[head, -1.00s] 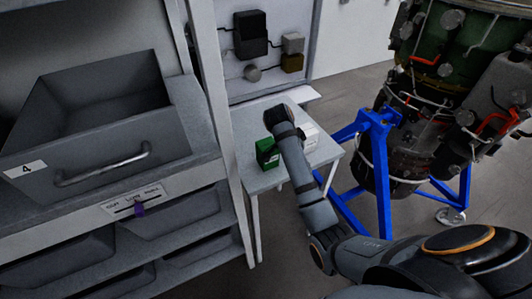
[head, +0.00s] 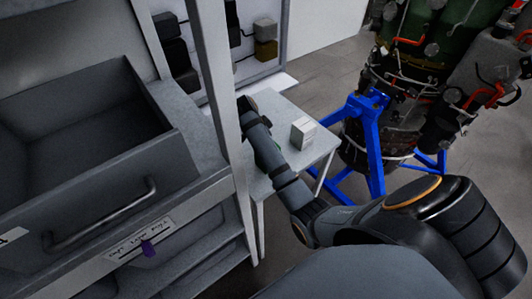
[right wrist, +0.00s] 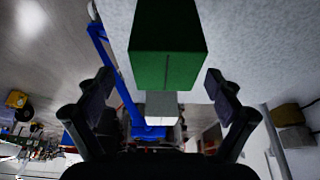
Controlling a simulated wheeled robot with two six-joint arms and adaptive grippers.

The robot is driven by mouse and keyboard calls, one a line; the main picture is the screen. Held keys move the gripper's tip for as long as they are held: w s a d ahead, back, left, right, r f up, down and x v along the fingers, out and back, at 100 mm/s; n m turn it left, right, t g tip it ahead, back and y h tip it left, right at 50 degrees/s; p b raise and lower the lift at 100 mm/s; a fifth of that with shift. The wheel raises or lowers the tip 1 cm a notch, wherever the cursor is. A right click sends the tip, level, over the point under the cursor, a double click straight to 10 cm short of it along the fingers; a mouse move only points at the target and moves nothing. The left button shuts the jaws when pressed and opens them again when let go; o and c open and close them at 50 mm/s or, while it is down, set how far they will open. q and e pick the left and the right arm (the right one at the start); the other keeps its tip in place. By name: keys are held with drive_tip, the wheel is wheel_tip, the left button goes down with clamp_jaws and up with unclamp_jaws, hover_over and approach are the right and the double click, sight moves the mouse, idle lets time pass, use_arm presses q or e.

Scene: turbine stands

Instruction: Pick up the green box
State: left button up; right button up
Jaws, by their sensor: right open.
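The green box (right wrist: 168,45) stands at the top middle of the right wrist view, on the light table top (right wrist: 238,50). In the head view my right arm hides nearly all of it. My right gripper (right wrist: 159,88) is open, with one finger on each side below the box in the wrist picture. Nothing is held between the fingers, and the box appears just ahead of them. In the head view the right gripper (head: 247,106) is over the small table, its fingers hard to make out. My left gripper is not in view.
A white box (head: 302,134) stands on the small table (head: 322,146), right of my arm. A grey shelf post (head: 215,80) rises close on the left, beside an open drawer (head: 105,190). A blue turbine stand (head: 370,140) is to the right.

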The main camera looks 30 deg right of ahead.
drive_tip(key=shift+d+f, duration=0.1)
drive_tip(key=shift+f, duration=0.05)
drive_tip(key=shift+d+f+p, duration=0.1)
drive_tip(key=shift+f+p, duration=0.1)
drive_tip(key=shift+p, duration=0.1)
drive_tip(key=x, duration=0.1)
drive_tip(key=p+x, duration=0.2)
drive_tip(key=x, duration=0.1)
drive_tip(key=shift+w+a+f, duration=0.15)
drive_tip(key=shift+w+a, duration=0.15)
drive_tip(key=shift+w, duration=0.1)
drive_tip(key=shift+s+d+f, duration=0.1)
drive_tip(key=shift+d+f, duration=0.15)
drive_tip(key=shift+f, duration=0.15)
drive_tip(key=shift+a, duration=0.1)
drive_tip(key=c, duration=1.8)
drive_tip(key=shift+o, duration=0.2)
wheel_tip(320, 180, up, 7)
drive_tip(key=b, duration=0.3)
drive_tip(key=shift+r, duration=0.1)
drive_tip(key=shift+r+p, duration=0.4)
drive_tip(key=shift+r, duration=0.55)
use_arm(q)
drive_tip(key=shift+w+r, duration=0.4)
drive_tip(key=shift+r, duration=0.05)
use_arm(e)
drive_tip(key=shift+r, duration=0.55)
